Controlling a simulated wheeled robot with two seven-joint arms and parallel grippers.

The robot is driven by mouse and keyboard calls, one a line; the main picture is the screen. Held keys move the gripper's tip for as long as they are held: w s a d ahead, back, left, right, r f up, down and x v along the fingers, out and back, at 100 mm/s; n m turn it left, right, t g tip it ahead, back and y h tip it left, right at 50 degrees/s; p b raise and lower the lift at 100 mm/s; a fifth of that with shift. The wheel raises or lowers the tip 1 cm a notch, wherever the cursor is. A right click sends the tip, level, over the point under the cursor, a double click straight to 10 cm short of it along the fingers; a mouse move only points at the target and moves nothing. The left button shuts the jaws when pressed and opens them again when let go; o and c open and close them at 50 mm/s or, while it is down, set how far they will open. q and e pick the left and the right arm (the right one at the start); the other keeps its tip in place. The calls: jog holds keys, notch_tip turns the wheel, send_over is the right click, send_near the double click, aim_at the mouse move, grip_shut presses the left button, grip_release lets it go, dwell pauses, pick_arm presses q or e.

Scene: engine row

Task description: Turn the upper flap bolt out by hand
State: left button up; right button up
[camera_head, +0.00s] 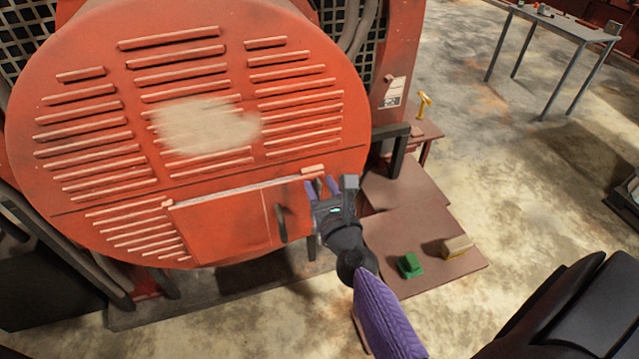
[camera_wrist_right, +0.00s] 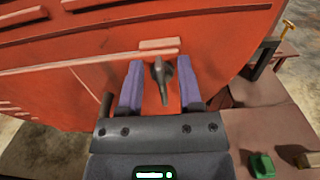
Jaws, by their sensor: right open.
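The red round engine cover carries a rectangular flap (camera_head: 222,225) low on its front. In the right wrist view a dark grey bolt (camera_wrist_right: 161,78) with a winged head stands out from the red face, just below a short raised hinge-like bar (camera_wrist_right: 158,44). My right gripper (camera_head: 321,187) is at the flap's right side with its purple fingers open. In the wrist view the fingers (camera_wrist_right: 161,88) stand on either side of the bolt, with gaps visible. In the head view I cannot make out the bolt behind the gripper. My left gripper is out of view.
A dark handle (camera_head: 281,224) sits just left of my right gripper. A brown board (camera_head: 425,225) on the right bears a green block (camera_head: 410,265) and a tan block (camera_head: 457,247). A black bracket (camera_head: 391,143) juts out beside the cover. A grey table (camera_head: 570,27) stands far back right.

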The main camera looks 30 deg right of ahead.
jog(key=shift+c, duration=0.3)
grip_shut()
jog(key=shift+a+n, duration=0.1)
jog(key=shift+n, duration=0.3)
jog(key=n, duration=0.3)
jog(key=shift+w+a+n, duration=0.15)
jog(key=shift+a+n, duration=0.15)
jog(key=shift+a, duration=0.05)
jog(key=shift+d+f+n+p, duration=0.15)
jog(key=shift+f+n+p, duration=0.45)
jog(key=shift+n, duration=4.65)
jog(key=shift+d+f+n+p, duration=0.1)
jog(key=shift+f+n+p, duration=0.55)
jog(key=shift+n, duration=4.65)
jog(key=shift+d+f+n+p, duration=0.25)
jog(key=shift+f+n, duration=0.65)
jog(key=shift+n, duration=4.35)
jog(key=shift+s+a, duration=0.1)
jog(key=shift+s, duration=0.1)
